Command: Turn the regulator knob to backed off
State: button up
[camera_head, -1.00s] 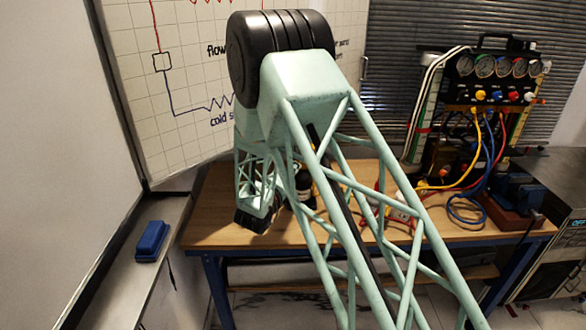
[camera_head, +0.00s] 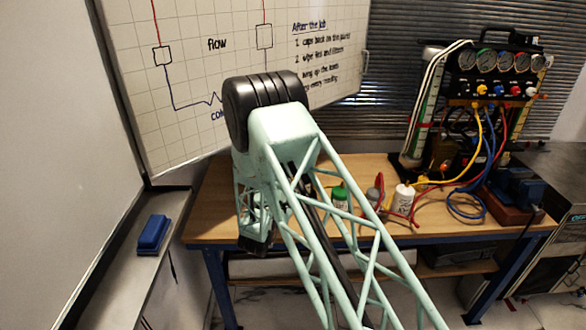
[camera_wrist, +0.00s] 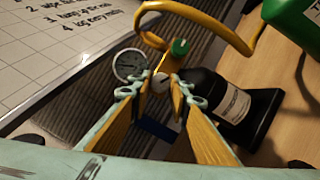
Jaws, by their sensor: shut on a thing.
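In the wrist view the regulator shows as a yellow brass-coloured body with a round white-faced gauge (camera_wrist: 130,65) on its left and a green knob (camera_wrist: 180,47) at its top. My gripper (camera_wrist: 161,83) has its two tan fingers closed on a small pale grey regulator knob (camera_wrist: 159,84) at the front of the regulator. The fingertips hide the knob's sides, and I cannot read its setting. In the head view my own arm hides the regulator and the fingertips.
A gauge panel (camera_head: 497,72) stands at the back right.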

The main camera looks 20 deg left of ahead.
jog(key=n+y, duration=0.1)
jog(key=n, duration=0.2)
jog(key=n+t+y+b, duration=0.1)
jog(key=n, duration=0.3)
jog(key=shift+f+t+y, duration=0.15)
jog(key=shift+t+y, duration=0.15)
jog(key=o, duration=0.6)
jog(key=shift+c, duration=0.2)
jog(key=shift+d, duration=0.1)
jog(key=v, duration=1.2)
jog(key=shift+w, duration=0.15)
